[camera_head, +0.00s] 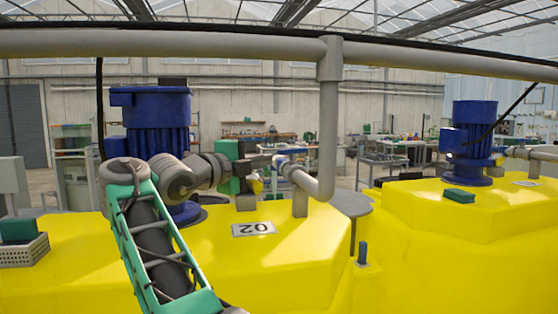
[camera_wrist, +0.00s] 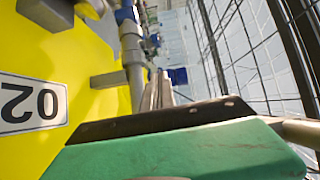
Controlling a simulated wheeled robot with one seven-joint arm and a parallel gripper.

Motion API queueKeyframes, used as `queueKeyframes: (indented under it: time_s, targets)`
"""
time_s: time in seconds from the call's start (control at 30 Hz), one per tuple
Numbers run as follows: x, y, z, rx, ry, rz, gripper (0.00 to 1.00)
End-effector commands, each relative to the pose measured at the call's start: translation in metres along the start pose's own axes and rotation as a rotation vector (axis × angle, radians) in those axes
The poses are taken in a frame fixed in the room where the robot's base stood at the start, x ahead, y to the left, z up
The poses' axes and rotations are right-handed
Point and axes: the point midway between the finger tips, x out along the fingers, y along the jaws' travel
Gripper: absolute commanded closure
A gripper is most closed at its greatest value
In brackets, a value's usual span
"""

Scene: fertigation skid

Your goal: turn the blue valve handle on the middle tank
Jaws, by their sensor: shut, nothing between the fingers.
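The middle tank (camera_head: 290,262) is yellow, with an upside-down "02" plate on top; the plate (camera_wrist: 30,104) also shows in the wrist view. A small blue part, which looks like the valve handle (camera_head: 281,161), sits by the grey pipe just right of my gripper (camera_head: 264,162). In the wrist view, a blue part (camera_wrist: 124,15) is on the pipe near the top edge. My gripper (camera_wrist: 158,88) is shut and empty, its fingers pointing up the picture toward the pipe. It looks apart from the blue part, but I cannot tell the exact gap.
A grey vertical pipe (camera_head: 328,125) bends down to the tank beside my gripper. A large blue motor (camera_head: 155,110) stands behind my arm. Another yellow tank (camera_head: 460,240) with a blue motor (camera_head: 470,140) is at the right. A thick pipe (camera_head: 200,45) crosses overhead.

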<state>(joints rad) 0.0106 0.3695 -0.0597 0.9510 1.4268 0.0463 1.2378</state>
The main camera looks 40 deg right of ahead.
Motion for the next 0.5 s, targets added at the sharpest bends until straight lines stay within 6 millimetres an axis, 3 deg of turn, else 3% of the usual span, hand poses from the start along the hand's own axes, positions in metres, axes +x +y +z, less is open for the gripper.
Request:
queueKeyframes:
  time_s: [0.17, 0.5]
  targets:
    - [0.018, 0.0, -0.01, 0.03, 0.044, -0.002, 1.0]
    - [0.089, -0.002, -0.011, 0.026, 0.04, 0.001, 1.0]
